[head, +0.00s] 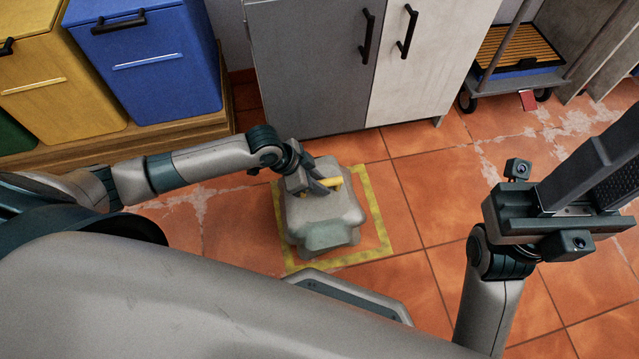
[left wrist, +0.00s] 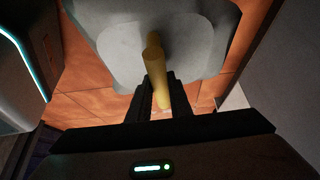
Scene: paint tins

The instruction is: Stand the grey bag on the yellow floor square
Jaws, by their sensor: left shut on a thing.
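The grey bag (head: 318,216) is upright over the yellow floor square (head: 384,222), and its body appears inside the taped outline in the head view. I cannot tell whether its base touches the floor. My left gripper (head: 328,185) is shut on the bag's yellow handle (head: 334,183). In the left wrist view the handle (left wrist: 157,75) runs between the two dark fingers (left wrist: 162,98), with the bag's pale grey body (left wrist: 185,40) beyond. My right gripper (head: 610,165) is empty and away from the bag at the right; its finger gap is unclear.
A grey and white cabinet (head: 325,60) stands behind the square. Blue (head: 155,60) and yellow (head: 65,85) bins stand on a wooden base (head: 190,133) at the left. A trolley (head: 515,80) is at the back right. Tiled floor (head: 430,190) right of the square is clear.

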